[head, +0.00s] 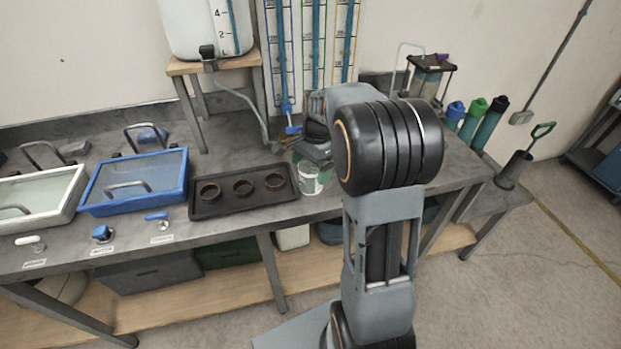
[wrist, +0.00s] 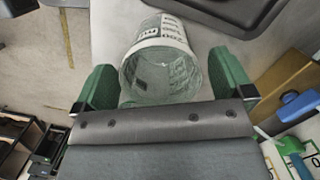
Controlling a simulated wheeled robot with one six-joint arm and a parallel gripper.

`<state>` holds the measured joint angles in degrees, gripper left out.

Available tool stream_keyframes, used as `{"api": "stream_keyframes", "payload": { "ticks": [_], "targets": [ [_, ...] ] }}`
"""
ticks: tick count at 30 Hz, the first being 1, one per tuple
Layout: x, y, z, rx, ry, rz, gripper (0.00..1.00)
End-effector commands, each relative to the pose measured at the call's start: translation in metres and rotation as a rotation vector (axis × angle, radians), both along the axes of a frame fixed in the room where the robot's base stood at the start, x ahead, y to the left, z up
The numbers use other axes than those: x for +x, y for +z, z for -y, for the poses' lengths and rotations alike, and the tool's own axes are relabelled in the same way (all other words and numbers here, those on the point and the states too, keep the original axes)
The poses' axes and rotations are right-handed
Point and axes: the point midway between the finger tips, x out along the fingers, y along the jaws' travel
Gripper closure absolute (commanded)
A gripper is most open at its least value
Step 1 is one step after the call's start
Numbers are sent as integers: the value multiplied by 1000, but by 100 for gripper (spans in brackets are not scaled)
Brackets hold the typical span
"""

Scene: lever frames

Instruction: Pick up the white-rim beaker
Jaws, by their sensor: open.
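The white-rim beaker (head: 310,180) is clear with a pale rim and stands on the grey bench, just right of the dark tray. In the wrist view the beaker (wrist: 160,62) shows its round mouth and printed marks, between the two green fingers of my gripper (wrist: 160,88). The fingers are apart, one on each side of the beaker, with a gap visible at least on the left. In the head view my gripper (head: 312,150) is just behind and above the beaker, partly hidden by my arm. My gripper is open and holds nothing.
A dark tray (head: 245,208) with three round holders lies left of the beaker. A blue-framed basin (head: 132,180) and a white-framed basin (head: 40,196) are further left. A wooden stand (head: 214,64) with a tank is behind. Bottles (head: 478,118) stand at the right end.

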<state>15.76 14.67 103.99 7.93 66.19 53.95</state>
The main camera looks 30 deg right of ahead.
Motion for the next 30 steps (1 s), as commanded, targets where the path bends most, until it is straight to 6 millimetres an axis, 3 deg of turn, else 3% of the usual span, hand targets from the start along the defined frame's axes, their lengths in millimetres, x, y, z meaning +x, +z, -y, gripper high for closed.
{"api": "stream_keyframes", "payload": {
  "ticks": [4, 20, 30],
  "targets": [
    [0, 0, 0, 0, 0, 0, 3],
    [0, 0, 0, 0, 0, 0, 54],
    [0, 4, 0, -1, 0, 1, 55]
  ]
}}
